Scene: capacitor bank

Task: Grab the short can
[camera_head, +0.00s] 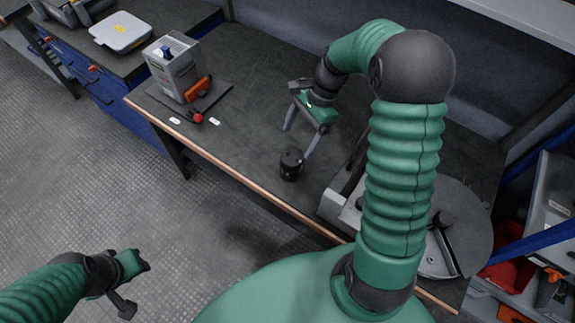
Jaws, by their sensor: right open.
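The short can (291,164) is a small black cylinder. It stands upright on the dark workbench (245,130), near its wooden front edge. My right gripper (297,142) is open and empty above the bench, just behind the can. Its two grey fingers are spread and point down toward the can. One fingertip is close to the can's upper right side; I cannot tell if they touch. My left gripper (134,285) is at the lower left over the floor, away from the bench.
A grey box-shaped device (173,65) with an orange part stands on a dark mat at the bench's left, with a small red item (198,118) nearby. A machine with a round plate (460,220) sits right of the can. The bench left of the can is clear.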

